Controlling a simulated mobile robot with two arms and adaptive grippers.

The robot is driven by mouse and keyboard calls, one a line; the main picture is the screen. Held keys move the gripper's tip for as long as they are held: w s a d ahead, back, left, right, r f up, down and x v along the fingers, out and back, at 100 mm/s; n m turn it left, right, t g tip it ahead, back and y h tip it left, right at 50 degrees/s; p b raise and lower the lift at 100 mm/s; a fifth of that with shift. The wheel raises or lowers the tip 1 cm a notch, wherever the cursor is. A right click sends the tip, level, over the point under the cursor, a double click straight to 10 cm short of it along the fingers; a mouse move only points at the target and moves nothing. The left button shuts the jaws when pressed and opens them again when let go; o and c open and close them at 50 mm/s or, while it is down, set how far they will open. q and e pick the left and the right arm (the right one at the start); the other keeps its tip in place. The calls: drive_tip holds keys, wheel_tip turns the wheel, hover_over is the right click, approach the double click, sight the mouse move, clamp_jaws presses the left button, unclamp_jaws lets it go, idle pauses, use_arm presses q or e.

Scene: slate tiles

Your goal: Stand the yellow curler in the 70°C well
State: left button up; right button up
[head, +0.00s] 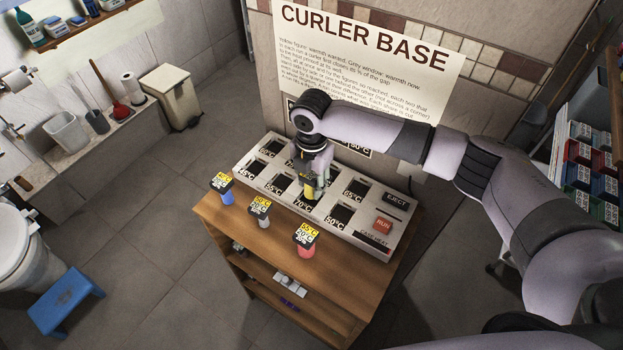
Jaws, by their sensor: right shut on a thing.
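The curler base (362,238) is a pale box with dark wells in two rows, on a wooden cabinet. The 70°C label (301,204) is in its front row. My right gripper (312,188) points down over the base and is shut on the yellow curler (308,191). The yellow curler is upright, just behind the 70°C label, at that well. The gripper partly hides the curler and the well. I cannot tell whether the curler's lower end is inside the well or above it. My left gripper is not in view.
A blue curler (227,197), a grey-white curler (264,221) and a red curler (306,250) stand on the wooden top (245,236) in front of the base. A red RUN button (383,225) and EJECT label (396,201) are at its right end. A wall sign (365,50) stands behind.

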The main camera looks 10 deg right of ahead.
drive_tip(key=shift+f, duration=0.45)
drive_tip(key=shift+f+b, duration=0.75)
drive_tip(key=shift+f, duration=0.25)
idle(0.4)
drive_tip(key=o, duration=1.4)
drive_tip(key=shift+f, duration=0.1)
wheel_tip(320, 180, up, 12)
drive_tip(key=shift+s+r, duration=0.1)
drive_tip(key=shift+s, duration=0.1)
